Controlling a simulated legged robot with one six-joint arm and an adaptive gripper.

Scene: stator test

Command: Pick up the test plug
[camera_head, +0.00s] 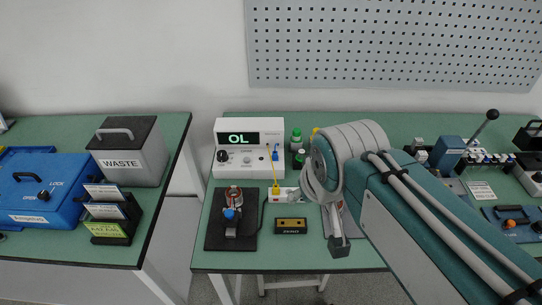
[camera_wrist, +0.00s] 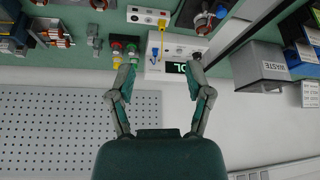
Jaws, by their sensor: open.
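Two small plugs show, and I cannot tell for sure which one is the test plug. A yellow plug (camera_head: 276,188) stands upright in a small white socket box (camera_head: 284,195) in front of the meter; it also shows in the wrist view (camera_wrist: 162,23). A blue plug (camera_head: 275,154) sits at the right side of the white meter's front (camera_head: 226,170); it also shows in the wrist view (camera_wrist: 154,52). My gripper (camera_wrist: 163,76) is open and empty in the wrist view, its fingers spread wide and apart from both plugs. In the head view my arm covers most of it.
A stator on a dark plate (camera_head: 216,232) stands left of the socket box. A black ZERO block (camera_head: 291,226) lies in front. A gap separates this bench from the left bench with the WASTE bin (camera_head: 150,150).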

